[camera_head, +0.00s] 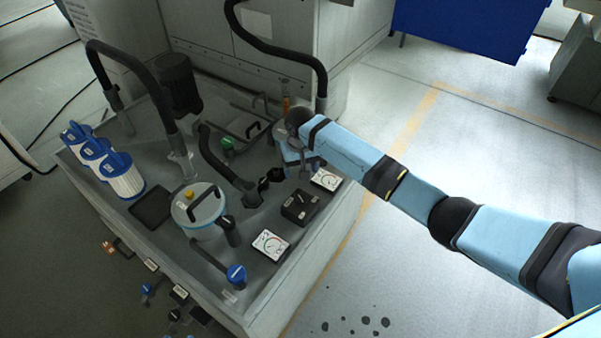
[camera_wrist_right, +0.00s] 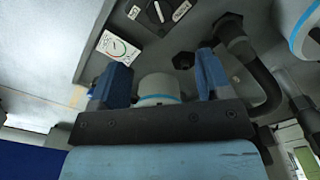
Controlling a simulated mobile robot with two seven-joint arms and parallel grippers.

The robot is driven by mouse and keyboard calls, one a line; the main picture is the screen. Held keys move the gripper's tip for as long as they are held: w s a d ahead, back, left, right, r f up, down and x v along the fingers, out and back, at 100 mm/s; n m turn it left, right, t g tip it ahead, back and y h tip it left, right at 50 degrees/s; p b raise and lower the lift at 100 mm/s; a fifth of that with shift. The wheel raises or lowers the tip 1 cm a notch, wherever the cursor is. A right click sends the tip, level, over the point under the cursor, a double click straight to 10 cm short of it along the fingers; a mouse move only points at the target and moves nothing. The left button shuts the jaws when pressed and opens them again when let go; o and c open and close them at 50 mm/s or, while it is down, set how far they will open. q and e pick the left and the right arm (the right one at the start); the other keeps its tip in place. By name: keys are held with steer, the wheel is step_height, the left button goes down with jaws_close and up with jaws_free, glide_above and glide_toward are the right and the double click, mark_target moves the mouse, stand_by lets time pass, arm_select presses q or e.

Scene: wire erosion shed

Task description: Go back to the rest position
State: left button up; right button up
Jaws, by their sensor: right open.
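My right arm comes in from the right in the head view, and its gripper (camera_head: 303,166) hangs over the back right part of the grey machine tray (camera_head: 285,305). In the right wrist view the gripper (camera_wrist_right: 163,66) shows two blue fingers standing well apart. A white round part with a blue band (camera_wrist_right: 158,90) shows between the fingers, near their base; I cannot tell whether it touches them. My left gripper is not in view.
Close to the right gripper are a dial gauge (camera_head: 325,180), a black box (camera_head: 299,207) and black hoses (camera_head: 222,160). A white canister (camera_head: 199,212), another gauge (camera_head: 270,244) and blue-topped filters (camera_head: 122,177) stand further left. Open floor (camera_head: 420,270) lies right of the tray.

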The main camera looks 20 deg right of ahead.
stand_by(0.4)
steer(key=s+a+f+n+t+y+p, duration=0.1)
steer(key=s+a+f+t+y+p, duration=0.2)
steer(key=s, duration=0.5)
steer(key=s+a+f+n+t+y+p, duration=0.1)
steer(key=s+a+f+p, duration=0.2)
steer(key=s, duration=0.4)
steer(key=s+d+r+t+p, duration=0.1)
steer(key=s+d+r+t, duration=0.2)
steer(key=s, duration=0.6)
steer(key=s+d+r+n+t+p, duration=0.1)
steer(key=s+d+r+t+p, duration=0.1)
steer(key=s, duration=0.8)
step_height(320, 180, up, 2)
steer(key=shift+d+r+t+h+p, duration=0.2)
steer(key=shift+d+t+h+p, duration=0.15)
steer(key=shift+d+t, duration=0.55)
steer(key=shift+o, duration=0.2)
steer(key=shift+a, duration=0.15)
